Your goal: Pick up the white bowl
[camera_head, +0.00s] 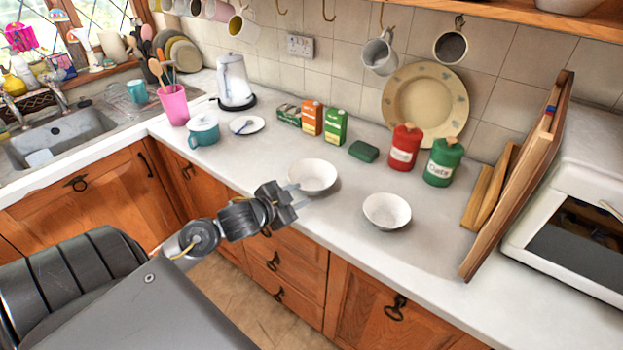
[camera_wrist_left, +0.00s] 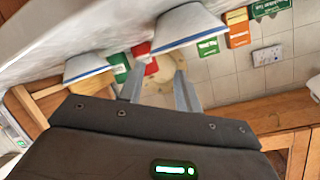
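Two white bowls stand upright on the counter. The left white bowl (camera_head: 313,176) is right at my left gripper (camera_head: 299,195); the right white bowl (camera_head: 387,211) is farther right. In the left wrist view, which looks rolled over, the left bowl (camera_wrist_left: 180,27) with a blue-edged rim is above my fingers (camera_wrist_left: 160,92), and the right bowl (camera_wrist_left: 86,68) is to the left. My left fingers are apart with nothing held between them. One fingertip overlaps the bowl's near left edge in the head view; I cannot tell whether it touches. My right gripper does not show.
Behind the bowls are a green block (camera_head: 364,151), a red canister (camera_head: 405,147), a green canister (camera_head: 443,162) and small boxes (camera_head: 335,127). A teal pot (camera_head: 203,131) and small plate (camera_head: 247,125) stand left. Wooden boards (camera_head: 520,180) lean at right. The counter's front strip is clear.

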